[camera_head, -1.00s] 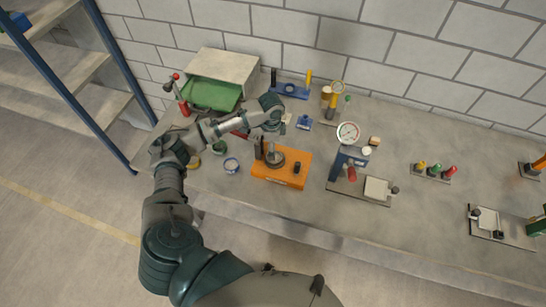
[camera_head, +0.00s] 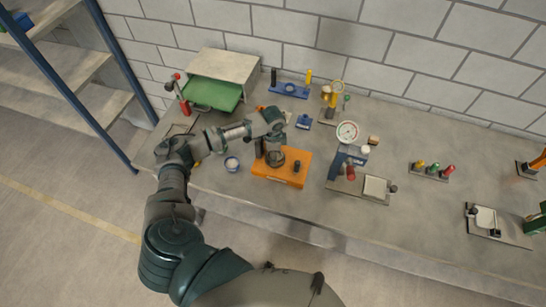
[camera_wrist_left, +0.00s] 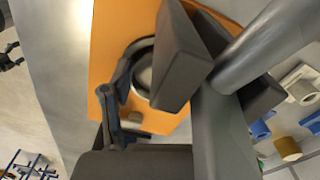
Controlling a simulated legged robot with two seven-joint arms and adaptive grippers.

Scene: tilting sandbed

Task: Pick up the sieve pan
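A dark round pan (camera_head: 276,159), which I take to be the sieve pan, sits on an orange base (camera_head: 299,160) near the middle of the bench. In the left wrist view, part of its round rim and pale inside show (camera_wrist_left: 143,75) over the orange base (camera_wrist_left: 105,40). My left gripper (camera_head: 267,148) points down right at the pan. Its dark finger parts (camera_wrist_left: 180,60) cover much of the pan, so contact and finger gap are unclear. A grey cylinder (camera_wrist_left: 265,40) crosses beside the fingers. My right gripper is not in view.
A blue press with a round gauge (camera_head: 348,133) stands right of the orange base. A green drawer (camera_head: 212,94) sits behind my arm.

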